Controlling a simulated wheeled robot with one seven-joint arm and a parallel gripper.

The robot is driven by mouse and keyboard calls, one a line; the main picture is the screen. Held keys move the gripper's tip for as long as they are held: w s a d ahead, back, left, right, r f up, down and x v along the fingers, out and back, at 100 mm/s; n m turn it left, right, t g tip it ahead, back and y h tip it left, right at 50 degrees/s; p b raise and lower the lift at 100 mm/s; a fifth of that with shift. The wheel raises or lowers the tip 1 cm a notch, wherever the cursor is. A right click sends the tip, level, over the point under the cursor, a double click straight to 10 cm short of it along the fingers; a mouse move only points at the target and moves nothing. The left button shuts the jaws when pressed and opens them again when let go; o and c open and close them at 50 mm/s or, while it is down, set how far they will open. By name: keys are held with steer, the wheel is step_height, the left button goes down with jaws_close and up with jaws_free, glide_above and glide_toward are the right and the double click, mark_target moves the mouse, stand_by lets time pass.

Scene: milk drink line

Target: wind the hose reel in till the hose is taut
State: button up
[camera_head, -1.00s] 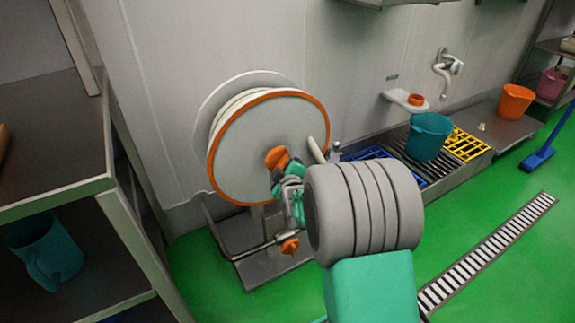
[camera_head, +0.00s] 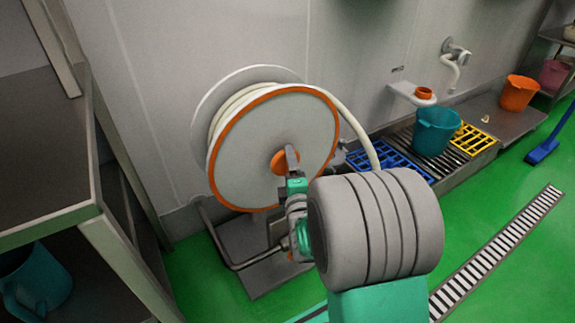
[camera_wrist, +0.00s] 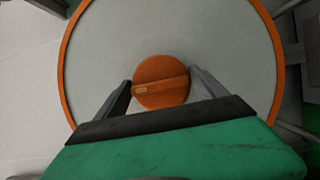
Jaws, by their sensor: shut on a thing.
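The hose reel (camera_head: 240,150) is a pale disc with an orange rim, standing by the wall. Its round orange hub knob (camera_wrist: 160,68) has a raised bar across it and also shows in the head view (camera_head: 280,163). My gripper (camera_wrist: 160,82) is shut on the knob, one finger at each side; it also shows in the head view (camera_head: 290,160). The cream hose (camera_head: 352,122) leaves the reel at the upper right and bends down in a curve behind my arm. Its lower part is hidden.
A teal bucket (camera_head: 433,130) stands on a floor grate at the right, by blue and yellow grids. An orange bucket (camera_head: 518,92) is farther right. A metal shelf (camera_head: 50,216) stands close on the left. Green floor is clear around the slotted drain (camera_head: 500,250).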

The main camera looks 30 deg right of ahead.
stand_by(0.4)
steer(key=o, duration=1.8)
steer(key=shift+d, duration=0.1)
steer(key=b+v, duration=0.2)
steer(key=v, duration=0.5)
steer(key=shift+s+a, duration=0.2)
steer(key=shift+s, duration=0.15)
